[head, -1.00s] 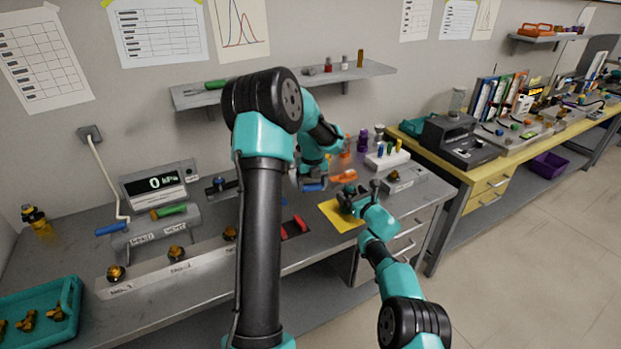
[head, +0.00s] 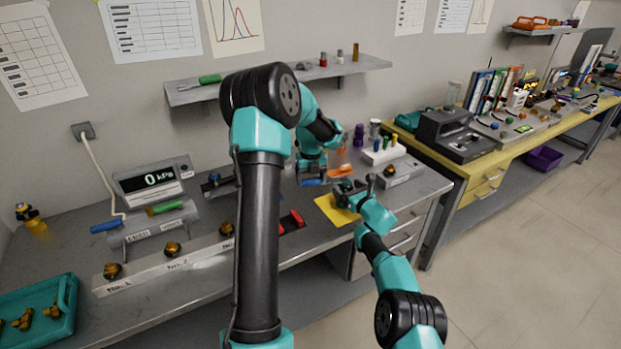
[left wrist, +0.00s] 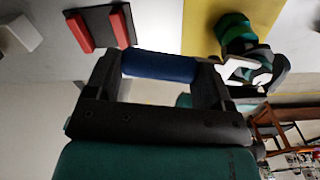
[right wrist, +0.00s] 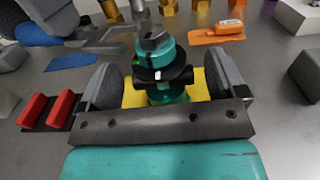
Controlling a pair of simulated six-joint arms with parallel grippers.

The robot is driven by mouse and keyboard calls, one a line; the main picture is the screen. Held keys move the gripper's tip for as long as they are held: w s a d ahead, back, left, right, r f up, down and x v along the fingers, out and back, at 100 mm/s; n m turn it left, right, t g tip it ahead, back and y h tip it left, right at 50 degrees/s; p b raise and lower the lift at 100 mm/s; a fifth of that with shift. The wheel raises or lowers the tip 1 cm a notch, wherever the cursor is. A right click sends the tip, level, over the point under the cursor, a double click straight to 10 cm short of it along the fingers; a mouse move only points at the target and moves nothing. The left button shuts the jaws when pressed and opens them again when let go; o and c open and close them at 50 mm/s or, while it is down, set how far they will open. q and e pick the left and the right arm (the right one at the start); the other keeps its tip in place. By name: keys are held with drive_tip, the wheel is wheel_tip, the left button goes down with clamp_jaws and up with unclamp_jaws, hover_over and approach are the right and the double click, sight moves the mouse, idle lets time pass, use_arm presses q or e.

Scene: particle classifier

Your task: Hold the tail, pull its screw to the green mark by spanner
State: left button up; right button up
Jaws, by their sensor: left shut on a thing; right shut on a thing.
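The tail is a teal and black part (right wrist: 165,88) standing between the fingers of my right gripper (right wrist: 160,88), which is shut on it above the yellow mat (head: 329,213). My left gripper (left wrist: 158,75) is shut on the spanner's blue handle (left wrist: 160,66); in the head view the handle (head: 312,182) is left of the tail. The spanner's metal head (left wrist: 238,68) reaches the tail's upper part in the left wrist view. Whether its jaws sit around the screw is unclear.
Red blocks on a dark plate (head: 291,222) lie left of the mat. A grey cylinder with blue and green handles (head: 152,220) and a teal tray (head: 72,318) are at the left.

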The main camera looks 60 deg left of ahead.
use_arm(q)
drive_tip(key=shift+w+d, duration=0.25)
drive_tip(key=shift+w, duration=0.45)
drive_tip(key=shift+w+d, duration=0.25)
drive_tip(key=shift+w, duration=0.4)
idle(1.0)
drive_tip(key=o, duration=1)
drive_tip(key=c, duration=1)
